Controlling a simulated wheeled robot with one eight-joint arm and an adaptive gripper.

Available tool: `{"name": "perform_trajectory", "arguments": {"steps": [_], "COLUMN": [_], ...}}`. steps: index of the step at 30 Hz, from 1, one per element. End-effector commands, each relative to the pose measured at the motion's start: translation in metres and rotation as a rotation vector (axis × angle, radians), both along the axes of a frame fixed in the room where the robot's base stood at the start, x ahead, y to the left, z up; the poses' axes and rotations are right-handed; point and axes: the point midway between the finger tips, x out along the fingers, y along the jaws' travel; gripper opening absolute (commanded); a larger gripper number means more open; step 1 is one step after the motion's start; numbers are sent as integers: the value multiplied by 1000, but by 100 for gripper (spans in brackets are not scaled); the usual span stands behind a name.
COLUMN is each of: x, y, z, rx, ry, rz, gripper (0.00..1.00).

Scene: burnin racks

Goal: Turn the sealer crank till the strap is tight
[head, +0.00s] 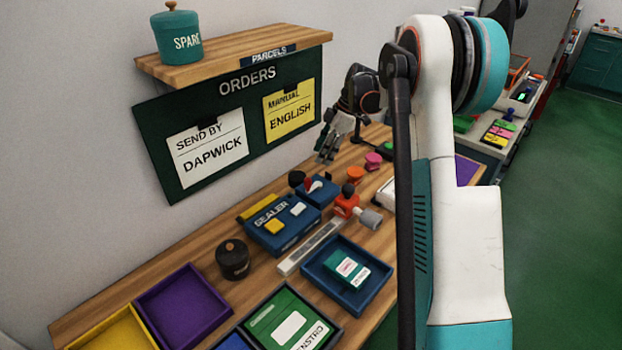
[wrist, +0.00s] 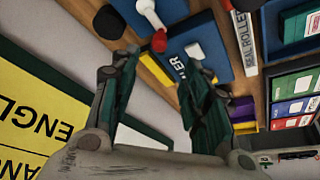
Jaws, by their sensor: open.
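The blue sealer (head: 282,222), lettered SEALER, sits on the wooden bench. Behind it is a blue block with a white crank arm ending in a red knob (head: 315,186). In the wrist view the white crank arm (wrist: 149,13) and red knob (wrist: 159,41) show just beyond the fingertips, with the sealer (wrist: 207,45) behind. My gripper (head: 326,157) is open and empty, above and behind the crank, apart from it as far as I can tell. Its two fingers also show in the wrist view (wrist: 160,62). I cannot make out the strap or its tension.
An orange tool with a black knob (head: 346,203) stands right of the crank. A blue tray (head: 318,275) holds a teal packet. A dark round pot (head: 232,260) stands at the sealer's left. The order board (head: 200,150) and a wooden shelf (head: 235,52) are on the wall.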

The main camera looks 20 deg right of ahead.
Motion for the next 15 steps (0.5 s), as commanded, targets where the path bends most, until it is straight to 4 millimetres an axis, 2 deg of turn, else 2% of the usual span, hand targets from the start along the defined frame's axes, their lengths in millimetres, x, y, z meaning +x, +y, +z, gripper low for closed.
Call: {"name": "perform_trajectory", "arguments": {"steps": [9, 15], "x": [10, 15], "y": [21, 34], "z": [-61, -92], "rx": [-3, -3], "ry": [-1, -1], "rz": [0, -1], "gripper": [43, 43]}}
